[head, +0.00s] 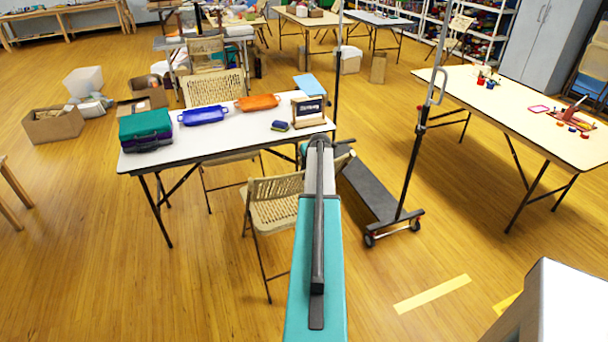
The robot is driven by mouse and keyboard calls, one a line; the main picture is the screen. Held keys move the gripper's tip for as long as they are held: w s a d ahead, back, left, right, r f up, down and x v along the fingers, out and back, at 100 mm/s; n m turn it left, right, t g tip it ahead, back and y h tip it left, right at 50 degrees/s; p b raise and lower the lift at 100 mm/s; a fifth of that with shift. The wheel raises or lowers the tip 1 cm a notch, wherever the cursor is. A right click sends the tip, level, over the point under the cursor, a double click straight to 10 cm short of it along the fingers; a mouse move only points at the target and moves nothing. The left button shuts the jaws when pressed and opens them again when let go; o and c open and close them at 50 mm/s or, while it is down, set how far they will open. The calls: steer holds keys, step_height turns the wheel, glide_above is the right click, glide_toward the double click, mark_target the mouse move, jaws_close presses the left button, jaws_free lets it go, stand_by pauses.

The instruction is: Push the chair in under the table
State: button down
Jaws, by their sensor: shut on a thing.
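My gripper (343,157) shows only as dark parts around the arm's far end, by the right end of the chair back. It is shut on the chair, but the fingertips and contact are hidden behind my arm.
A wheeled rack (380,190) stands close on the right of the chair. Floor at left front is clear.

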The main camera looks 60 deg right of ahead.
steer(key=shift+d+r+m+h, duration=0.2)
steer(key=shift+m+h, duration=0.1)
steer(key=shift+m, duration=0.2)
steer(key=shift+w, duration=0.1)
stand_by(0.3)
